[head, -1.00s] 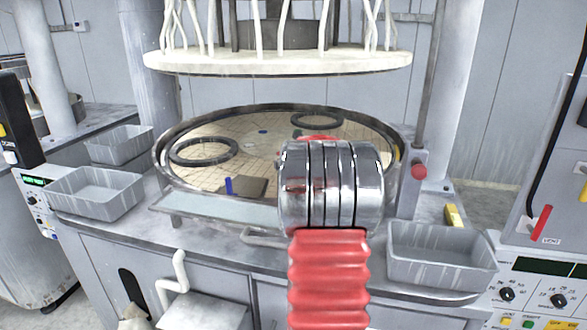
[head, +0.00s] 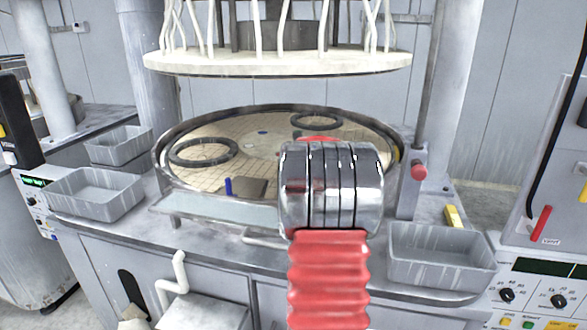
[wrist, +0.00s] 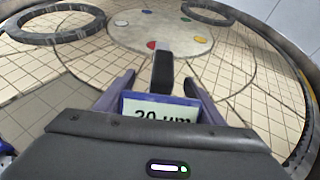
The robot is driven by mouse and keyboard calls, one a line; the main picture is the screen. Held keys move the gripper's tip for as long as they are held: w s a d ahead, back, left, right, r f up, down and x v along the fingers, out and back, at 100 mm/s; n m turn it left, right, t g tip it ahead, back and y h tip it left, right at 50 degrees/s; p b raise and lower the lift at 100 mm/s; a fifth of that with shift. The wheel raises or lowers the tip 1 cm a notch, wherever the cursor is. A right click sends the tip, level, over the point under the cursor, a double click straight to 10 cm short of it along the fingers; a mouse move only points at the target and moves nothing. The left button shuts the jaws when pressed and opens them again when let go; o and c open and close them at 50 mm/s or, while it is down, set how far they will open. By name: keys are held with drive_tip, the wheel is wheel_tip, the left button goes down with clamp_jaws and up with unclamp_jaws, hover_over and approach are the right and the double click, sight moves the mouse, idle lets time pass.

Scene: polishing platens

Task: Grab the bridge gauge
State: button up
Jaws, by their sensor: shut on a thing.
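The bridge gauge (wrist: 160,107) shows in the wrist view as a blue-framed display reading "20 µm", with a dark upright bar beyond it. My gripper (wrist: 160,80) has one finger on each side and is shut on the gauge. The tiled round platen (wrist: 85,65) lies below; I cannot tell whether the gauge touches it. In the head view my chrome and red arm covers the front right of the platen (head: 262,155) and hides the gripper and gauge.
Dark rings (head: 203,152) lie on the platen. A small blue post (head: 228,186) and a flat dark block (head: 252,187) are at its front. Grey trays stand left (head: 95,205) and right (head: 440,270). A white disc with hoses (head: 278,62) hangs above.

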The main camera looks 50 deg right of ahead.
drive_tip(key=shift+r, duration=0.35)
drive_tip(key=shift+r, duration=3.25)
drive_tip(key=s+a, duration=1.2)
drive_tip(key=s, duration=0.1)
drive_tip(key=shift+s+a, duration=0.1)
drive_tip(key=shift+s, duration=0.05)
